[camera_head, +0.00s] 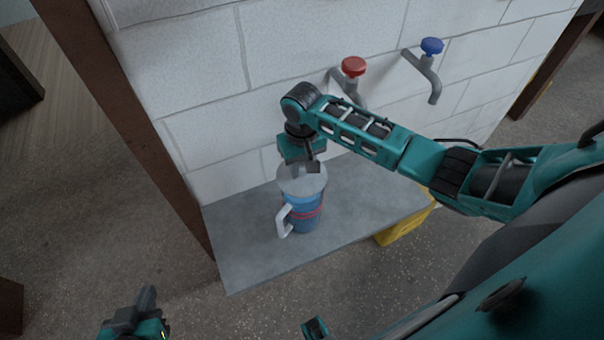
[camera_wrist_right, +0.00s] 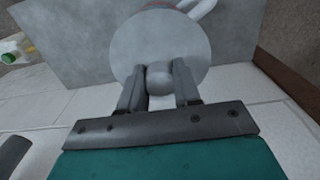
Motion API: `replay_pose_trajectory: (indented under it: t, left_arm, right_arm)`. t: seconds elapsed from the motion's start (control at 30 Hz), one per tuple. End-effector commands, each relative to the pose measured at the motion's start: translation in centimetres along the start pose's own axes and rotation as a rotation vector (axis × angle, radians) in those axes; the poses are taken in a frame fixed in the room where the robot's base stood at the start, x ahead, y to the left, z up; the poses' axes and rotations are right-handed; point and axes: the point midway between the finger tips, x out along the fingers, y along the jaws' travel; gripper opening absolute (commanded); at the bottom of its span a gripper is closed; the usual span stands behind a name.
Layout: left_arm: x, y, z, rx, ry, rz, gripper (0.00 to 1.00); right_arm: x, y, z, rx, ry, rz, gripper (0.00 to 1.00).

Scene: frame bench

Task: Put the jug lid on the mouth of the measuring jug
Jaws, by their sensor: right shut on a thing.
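The blue measuring jug (camera_head: 306,214) stands upright on the grey bench, with a white handle on its left side and red bands. The pale grey round jug lid (camera_head: 316,184) is over the jug's mouth and hides it. I cannot tell whether the lid touches the rim. My right gripper (camera_head: 306,166) is above the jug, shut on the lid's knob. In the right wrist view the lid (camera_wrist_right: 160,42) lies flat across the fingers (camera_wrist_right: 159,85), with the jug's white handle past its edge. My left gripper (camera_head: 140,312) is low at the left, away from the bench; its opening is unclear.
The grey bench top (camera_head: 245,245) is clear around the jug. A white block wall stands behind it, with a red-knobbed tap (camera_head: 353,68) and a blue-knobbed tap (camera_head: 431,47). A yellow crate (camera_head: 405,228) is below the bench's right end.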

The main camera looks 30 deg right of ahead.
Motion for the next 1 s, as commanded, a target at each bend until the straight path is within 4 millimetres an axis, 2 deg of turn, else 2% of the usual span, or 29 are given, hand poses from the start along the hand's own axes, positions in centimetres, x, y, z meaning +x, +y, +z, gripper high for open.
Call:
replay_pose_trajectory:
  t: [0.1, 0.2, 0.57, 0.6, 0.83, 1.0]
  left_arm:
    - [0.5, 0.0, 0.5, -0.001, -0.003, 0.002, 0.00]
    - [0.6, 0.1, 0.7, -0.001, -0.007, 0.004, 0.00]
    - [0.5, 0.1, 0.3, 0.000, -0.001, 0.006, 0.00]
    - [0.5, 0.1, 0.3, 0.001, 0.000, 0.007, 0.00]
    - [0.5, 0.1, 0.3, 0.001, 0.000, 0.007, 0.00]
    - [0.5, 0.1, 0.3, 0.001, -0.001, 0.007, 0.00]
  right_arm:
    - [2.3, 0.0, 0.1, 0.001, -0.004, 0.001, 0.00]
    - [3.3, 0.0, 0.1, 0.001, -0.003, 0.001, 0.00]
    - [3.5, 0.0, 0.0, 0.000, -0.001, 0.000, 0.00]
    - [3.5, 0.0, 0.0, 0.000, -0.001, 0.000, 0.34]
    - [3.5, 0.0, 0.1, 0.000, -0.001, 0.000, 0.56]
    - [3.5, 0.0, 0.1, 0.000, -0.001, 0.000, 0.58]
